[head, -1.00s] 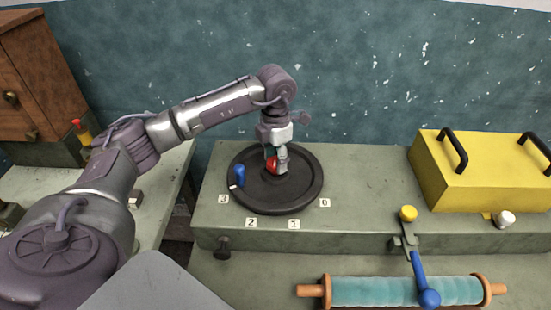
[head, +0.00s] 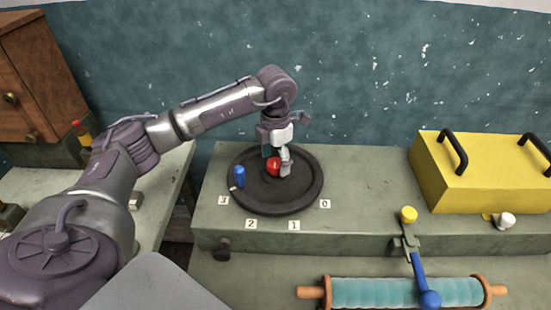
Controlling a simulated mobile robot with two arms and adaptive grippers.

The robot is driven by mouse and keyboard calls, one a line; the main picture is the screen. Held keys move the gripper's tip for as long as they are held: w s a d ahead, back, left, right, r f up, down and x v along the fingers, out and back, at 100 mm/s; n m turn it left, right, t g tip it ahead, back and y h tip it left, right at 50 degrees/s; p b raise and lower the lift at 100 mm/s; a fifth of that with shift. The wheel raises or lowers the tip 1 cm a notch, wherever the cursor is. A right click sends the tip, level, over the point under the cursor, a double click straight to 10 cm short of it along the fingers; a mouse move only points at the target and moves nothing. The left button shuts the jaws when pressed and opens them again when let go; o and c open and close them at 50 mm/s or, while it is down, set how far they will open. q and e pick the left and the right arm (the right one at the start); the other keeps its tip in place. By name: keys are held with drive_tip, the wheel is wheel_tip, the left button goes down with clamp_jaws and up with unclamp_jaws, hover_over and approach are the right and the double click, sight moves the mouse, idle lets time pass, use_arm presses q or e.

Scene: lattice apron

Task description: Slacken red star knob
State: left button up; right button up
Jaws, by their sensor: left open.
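The red star knob (head: 273,167) sits near the middle of a round black turntable (head: 280,203) on the green bench. My left gripper (head: 277,162) points down over the knob with its fingers around or beside it. It is open, and the fingers hide part of the knob. I cannot tell whether a finger touches it. My right gripper is not in view.
A blue peg (head: 240,177) stands on the left of the turntable, near my gripper. Number tags 0 to 3 line its front edge. A yellow box (head: 480,180) with black handles stands at the right. A blue crank lever (head: 420,275) and teal roller (head: 370,291) are in front.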

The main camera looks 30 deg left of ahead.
sight(276, 162)
use_arm(q)
wheel_tip(276, 162, up, 12)
idle(0.5)
idle(0.4)
